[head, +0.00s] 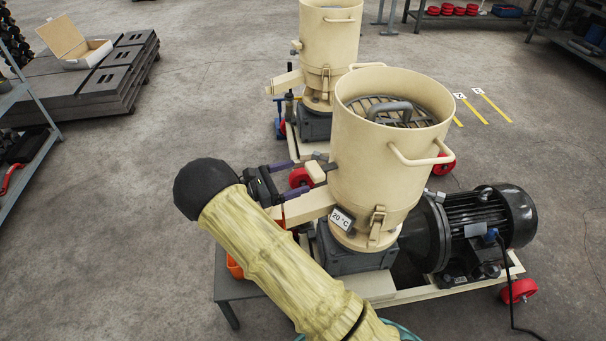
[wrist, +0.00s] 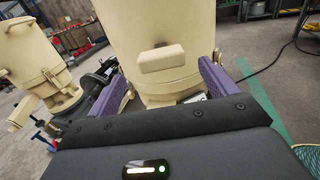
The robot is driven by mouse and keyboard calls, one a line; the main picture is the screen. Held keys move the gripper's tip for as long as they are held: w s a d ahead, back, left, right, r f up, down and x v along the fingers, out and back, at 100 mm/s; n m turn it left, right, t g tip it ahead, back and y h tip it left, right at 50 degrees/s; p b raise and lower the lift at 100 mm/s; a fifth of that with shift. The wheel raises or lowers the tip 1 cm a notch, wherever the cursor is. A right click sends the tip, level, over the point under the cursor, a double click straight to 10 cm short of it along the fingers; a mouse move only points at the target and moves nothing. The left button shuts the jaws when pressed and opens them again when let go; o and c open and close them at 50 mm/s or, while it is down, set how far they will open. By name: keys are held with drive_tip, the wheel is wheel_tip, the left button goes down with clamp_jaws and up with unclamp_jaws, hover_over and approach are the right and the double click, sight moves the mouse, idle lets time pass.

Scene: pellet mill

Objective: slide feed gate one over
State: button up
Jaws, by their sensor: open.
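The near pellet mill has a tall cream hopper (head: 378,165), which fills much of the wrist view (wrist: 150,25). A small cream block, seemingly the feed gate's handle (head: 316,172), juts from the hopper's left side. It also shows in the wrist view (wrist: 168,58), ahead of and between the purple fingers. My gripper (head: 304,177) is open, with one finger to either side of the block in the wrist view (wrist: 165,75). I see no clear contact. No number shows on the gate.
A second cream mill (head: 328,40) stands behind the near one. A black motor (head: 488,215) sits to the right. A cream chute (head: 308,207) lies below my gripper. Dark slabs (head: 100,70) with an open box lie at the back left. The floor between is clear.

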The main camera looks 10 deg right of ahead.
drive_tip(key=v, duration=1.2)
drive_tip(key=shift+a, duration=0.25)
drive_tip(key=shift+d, duration=0.1)
